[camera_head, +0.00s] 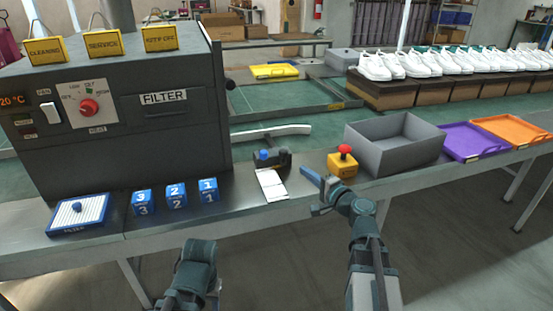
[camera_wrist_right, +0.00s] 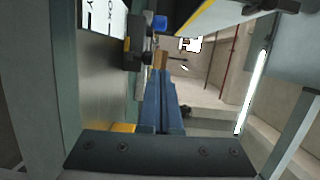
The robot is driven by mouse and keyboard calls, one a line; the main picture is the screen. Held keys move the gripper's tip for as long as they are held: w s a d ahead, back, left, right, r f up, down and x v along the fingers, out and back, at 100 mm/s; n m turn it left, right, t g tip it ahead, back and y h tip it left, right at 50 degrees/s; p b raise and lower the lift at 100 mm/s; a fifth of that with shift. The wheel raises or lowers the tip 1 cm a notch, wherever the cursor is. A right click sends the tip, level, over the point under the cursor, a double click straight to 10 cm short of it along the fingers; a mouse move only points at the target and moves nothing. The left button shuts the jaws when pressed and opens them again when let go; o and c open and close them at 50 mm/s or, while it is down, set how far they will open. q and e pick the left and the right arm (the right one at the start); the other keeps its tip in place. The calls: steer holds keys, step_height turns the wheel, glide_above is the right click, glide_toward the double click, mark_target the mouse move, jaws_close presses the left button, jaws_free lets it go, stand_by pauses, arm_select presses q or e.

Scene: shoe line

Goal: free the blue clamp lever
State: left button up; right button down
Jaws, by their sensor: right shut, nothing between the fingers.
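The blue clamp lever (camera_head: 264,155) shows as a small blue part on a dark clamp block (camera_head: 283,158) at the back of the table's front section. A white printed card (camera_head: 271,184) lies in front of the block. In the right wrist view the blue lever (camera_wrist_right: 160,23) is near the top, beside the dark block (camera_wrist_right: 133,50). My right gripper (camera_head: 308,176) is shut and empty, with its blue fingers to the right of the card and apart from the lever. Part of my left arm shows at the bottom; its gripper fingers are not visible.
A yellow box with a red button (camera_head: 343,162) stands just right of the right gripper. Farther right are a grey bin (camera_head: 375,160) and purple (camera_head: 474,142) and orange trays (camera_head: 510,130). Blue numbered blocks (camera_head: 176,196) stand left, before a grey machine (camera_head: 110,130).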

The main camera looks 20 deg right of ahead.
glide_toward(263, 153)
steer(key=w+d, duration=0.2)
steer(key=w, duration=0.1)
steer(key=w+d, duration=0.2)
steer(key=shift+f, duration=0.4)
steer(key=a, duration=0.1)
steer(key=w+a, duration=0.1)
steer(key=shift+w+a+f, duration=0.1)
steer(key=shift+a, duration=0.3)
steer(key=shift+w+a, duration=0.2)
steer(key=shift+a, duration=0.2)
steer(key=shift+a, duration=0.1)
